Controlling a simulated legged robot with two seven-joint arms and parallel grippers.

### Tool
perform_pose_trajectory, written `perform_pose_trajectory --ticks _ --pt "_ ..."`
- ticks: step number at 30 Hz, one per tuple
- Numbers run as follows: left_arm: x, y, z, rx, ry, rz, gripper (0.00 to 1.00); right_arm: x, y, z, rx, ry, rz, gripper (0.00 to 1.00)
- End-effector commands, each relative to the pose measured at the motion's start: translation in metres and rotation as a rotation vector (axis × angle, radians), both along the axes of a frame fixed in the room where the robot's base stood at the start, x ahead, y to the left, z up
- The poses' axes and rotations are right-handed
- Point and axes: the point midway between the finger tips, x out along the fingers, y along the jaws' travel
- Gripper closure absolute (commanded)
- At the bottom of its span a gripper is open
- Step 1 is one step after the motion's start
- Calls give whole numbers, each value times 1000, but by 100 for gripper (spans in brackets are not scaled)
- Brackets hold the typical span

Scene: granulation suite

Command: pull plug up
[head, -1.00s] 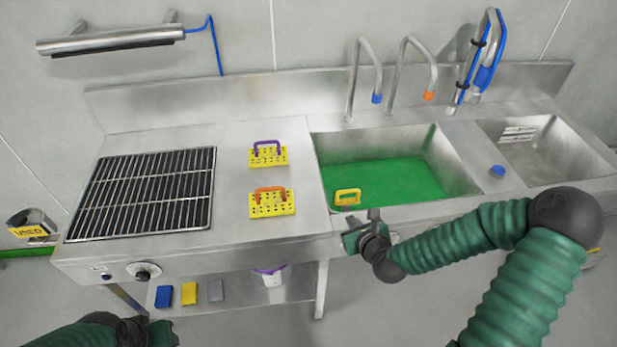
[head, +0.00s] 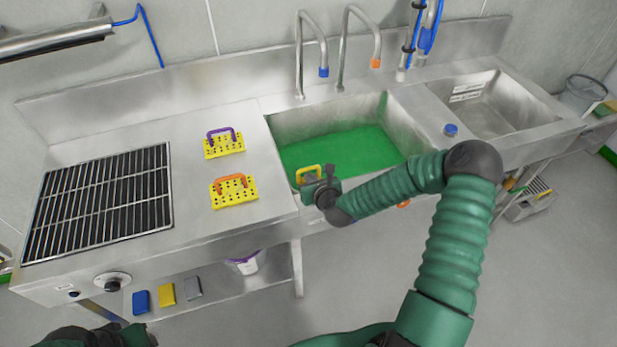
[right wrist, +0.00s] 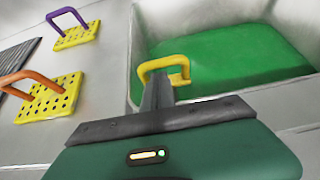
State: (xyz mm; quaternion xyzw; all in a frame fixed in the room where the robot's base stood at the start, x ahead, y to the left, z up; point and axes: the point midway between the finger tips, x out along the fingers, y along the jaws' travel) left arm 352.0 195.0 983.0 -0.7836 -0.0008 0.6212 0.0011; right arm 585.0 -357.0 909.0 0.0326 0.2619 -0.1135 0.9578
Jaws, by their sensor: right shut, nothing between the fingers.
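A yellow plug handle (head: 309,173) stands at the front left of the sink that holds green liquid (head: 345,155). It also shows in the right wrist view (right wrist: 165,65), just beyond my fingertips. My right gripper (head: 329,172) is at the sink's front edge, beside the handle. In the right wrist view its fingers (right wrist: 158,92) are together and empty, overlapping the lower left part of the handle. I cannot tell whether they touch it. The base of the plug is hidden. My left gripper (head: 135,336) shows only partly at the bottom left; its fingers are not clear.
Two yellow perforated blocks, one with a purple handle (head: 224,148) and one with an orange handle (head: 234,192), sit on the counter left of the sink. A black grate (head: 105,200) lies farther left. Taps (head: 300,60) rise behind the sink.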

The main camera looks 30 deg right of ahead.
Motion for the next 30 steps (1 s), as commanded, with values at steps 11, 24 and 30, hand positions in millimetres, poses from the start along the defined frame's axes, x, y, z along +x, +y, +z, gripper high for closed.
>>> perform_pose_trajectory --ticks 11,24,30 --pt "0 0 0 0 0 0 64 12 -2 -7 -1 0 1 100" --pt "0 0 41 0 0 0 64 12 -4 46 -1 -4 -1 100" --pt "0 0 39 0 0 0 64 13 -4 47 -5 -5 0 100"
